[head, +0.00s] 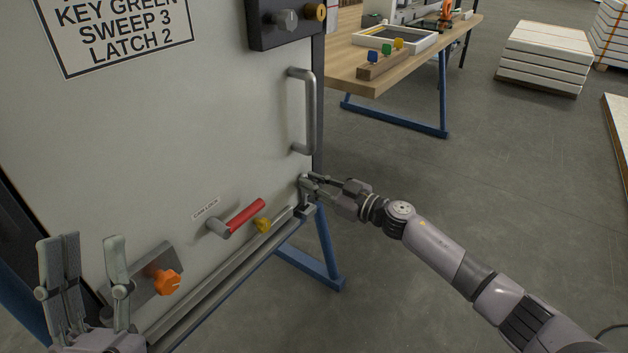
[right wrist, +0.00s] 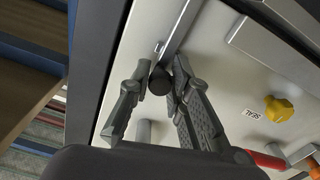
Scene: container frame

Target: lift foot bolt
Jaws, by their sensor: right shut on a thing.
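The foot bolt (right wrist: 158,82) shows in the right wrist view as a dark round knob beside a grey metal bar on the pale door. My right gripper (right wrist: 161,68) has its fingers on either side of this knob and is shut on it. In the head view my right gripper (head: 307,183) is at the door's lower right corner, below the long handle, and largely hides the bolt. My left gripper (head: 90,240) is open and empty at the lower left, in front of the door.
The door (head: 200,130) carries a vertical handle (head: 306,110), a red cam lock lever (head: 243,216), a yellow knob (head: 263,225) and an orange knob (head: 165,282). A wooden workbench (head: 350,70) stands behind at the right. The floor right of the door is mostly clear.

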